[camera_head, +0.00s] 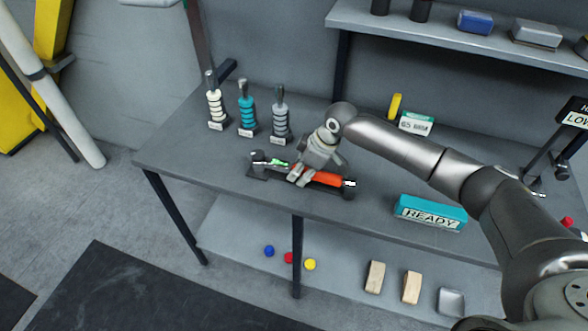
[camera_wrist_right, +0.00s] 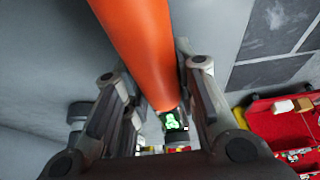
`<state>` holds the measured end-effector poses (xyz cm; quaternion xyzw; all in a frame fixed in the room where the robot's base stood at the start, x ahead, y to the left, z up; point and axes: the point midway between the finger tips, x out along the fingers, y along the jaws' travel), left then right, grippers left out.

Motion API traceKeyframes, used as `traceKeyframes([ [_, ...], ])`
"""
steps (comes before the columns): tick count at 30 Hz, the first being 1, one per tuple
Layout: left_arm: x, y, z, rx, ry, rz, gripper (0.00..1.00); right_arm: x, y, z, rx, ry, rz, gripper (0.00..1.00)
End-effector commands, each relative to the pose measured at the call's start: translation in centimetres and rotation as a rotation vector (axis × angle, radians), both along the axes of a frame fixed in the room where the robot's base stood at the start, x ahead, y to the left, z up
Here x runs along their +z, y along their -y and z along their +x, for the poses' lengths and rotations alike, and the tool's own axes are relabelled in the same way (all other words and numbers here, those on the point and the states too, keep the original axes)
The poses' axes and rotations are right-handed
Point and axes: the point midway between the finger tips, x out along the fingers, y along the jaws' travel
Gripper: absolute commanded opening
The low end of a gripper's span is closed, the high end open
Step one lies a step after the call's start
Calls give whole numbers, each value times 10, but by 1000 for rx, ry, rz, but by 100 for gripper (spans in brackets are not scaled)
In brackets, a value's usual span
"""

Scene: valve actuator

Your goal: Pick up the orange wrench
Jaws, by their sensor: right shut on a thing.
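The fingers hide part of the handle. I cannot tell whether the wrench touches the bench or its dark rest. My left gripper is not in view.
White, teal and grey ribbed posts (camera_head: 247,112) stand behind the wrench on the workbench (camera_head: 220,160). A teal READY block (camera_head: 430,212) lies to the right, a yellow-and-white item (camera_head: 416,123) behind. A wall shelf (camera_head: 430,30) runs above.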

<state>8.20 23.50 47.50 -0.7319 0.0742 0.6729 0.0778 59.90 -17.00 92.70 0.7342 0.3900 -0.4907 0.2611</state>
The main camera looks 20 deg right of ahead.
Motion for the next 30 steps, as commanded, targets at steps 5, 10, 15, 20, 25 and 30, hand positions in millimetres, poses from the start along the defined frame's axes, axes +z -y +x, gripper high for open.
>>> traceKeyframes([
  [5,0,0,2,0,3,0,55,2,-1,1,0,3,3,0],
  [10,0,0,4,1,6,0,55,2,-1,1,0,3,3,0],
  [15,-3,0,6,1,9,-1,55,6,-1,1,0,4,4,0],
  [20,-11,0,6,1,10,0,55,20,-1,2,0,6,5,0],
  [25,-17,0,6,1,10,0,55,44,-6,-7,3,6,4,0],
  [30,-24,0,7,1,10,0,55,72,-17,-29,4,8,3,0],
])
